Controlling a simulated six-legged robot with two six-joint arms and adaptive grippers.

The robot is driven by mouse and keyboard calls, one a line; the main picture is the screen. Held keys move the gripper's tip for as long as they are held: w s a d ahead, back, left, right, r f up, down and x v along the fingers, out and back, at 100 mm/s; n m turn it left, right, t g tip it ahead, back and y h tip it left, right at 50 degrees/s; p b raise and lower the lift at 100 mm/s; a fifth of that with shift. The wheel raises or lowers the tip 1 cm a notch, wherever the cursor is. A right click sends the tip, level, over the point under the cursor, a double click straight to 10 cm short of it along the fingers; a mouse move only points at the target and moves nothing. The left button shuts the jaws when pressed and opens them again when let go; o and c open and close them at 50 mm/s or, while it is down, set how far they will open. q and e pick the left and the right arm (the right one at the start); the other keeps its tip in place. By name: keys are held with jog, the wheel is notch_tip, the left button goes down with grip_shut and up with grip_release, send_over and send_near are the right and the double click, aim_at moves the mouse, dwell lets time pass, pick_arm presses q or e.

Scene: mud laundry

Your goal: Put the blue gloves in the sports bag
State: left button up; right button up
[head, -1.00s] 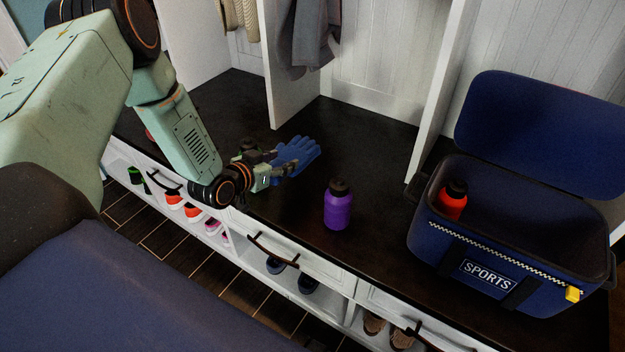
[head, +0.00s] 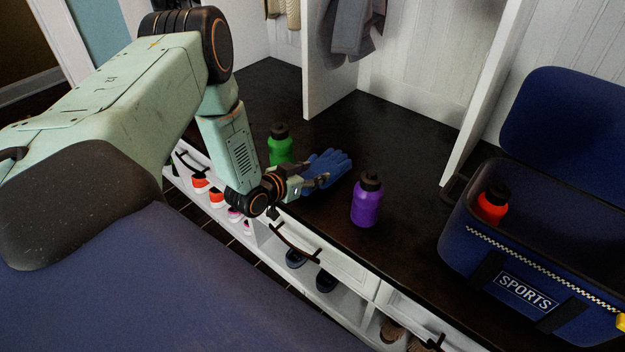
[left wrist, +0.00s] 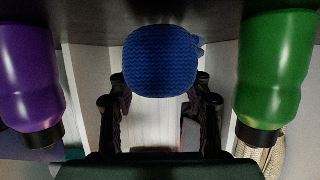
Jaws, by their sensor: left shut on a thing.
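The blue gloves (head: 330,165) are on the dark bench top, left of the purple bottle. My left gripper (head: 318,180) is at their near side, shut on them. In the left wrist view the gloves (left wrist: 161,62) show as a ribbed blue end at the fingers, partly hiding what is behind. Whether they touch the bench is hard to tell. The navy sports bag (head: 470,212) stands at the right of the bench with its lid (head: 570,125) open. A red bottle (head: 492,204) is inside it. My right gripper is not in view.
A purple bottle (head: 367,200) stands right of the gloves and a green bottle (head: 280,147) left of them, both close to my gripper. A white divider (head: 485,95) rises behind the bag. A grey garment (head: 355,28) hangs at the back.

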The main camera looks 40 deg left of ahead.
pick_arm(q)
jog(key=shift+w+f, duration=0.1)
jog(key=shift+f, duration=0.7)
jog(key=shift+r, duration=0.1)
jog(key=o, duration=1.2)
jog(key=shift+c, duration=0.2)
